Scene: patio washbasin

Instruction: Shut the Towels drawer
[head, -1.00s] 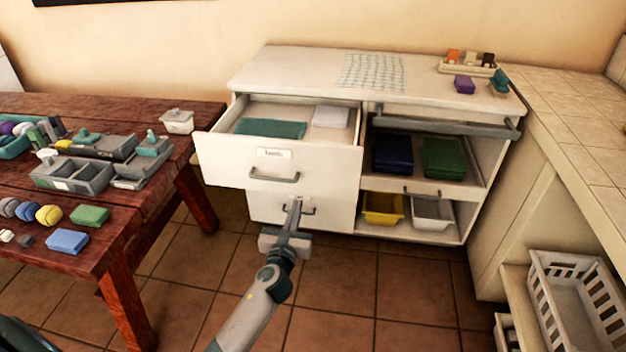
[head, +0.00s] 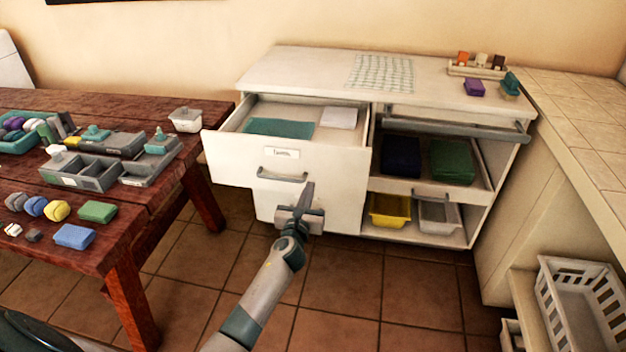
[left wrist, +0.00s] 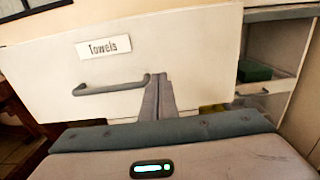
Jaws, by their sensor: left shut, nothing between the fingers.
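The Towels drawer (head: 235,158) is the upper left drawer of the white cabinet. It stands open, with a teal towel (head: 278,128) and a white towel (head: 339,118) inside. Its labelled front and grey bar handle also fill the left wrist view (left wrist: 190,45). My left gripper (head: 308,188) is shut and empty, in front of the drawer front, to the right of the handle (head: 282,175). In the left wrist view its fingertips (left wrist: 158,78) overlap the handle's right end and the drawer front; I cannot tell whether they touch. My right gripper is out of view.
A lower drawer (head: 266,205) sits below, partly hidden by my arm. Open shelves at right hold folded cloths (head: 453,162) and bins (head: 390,211). A wooden table (head: 120,230) with several items stands left, and a tiled counter (head: 575,120) right. Tiled floor in front is clear.

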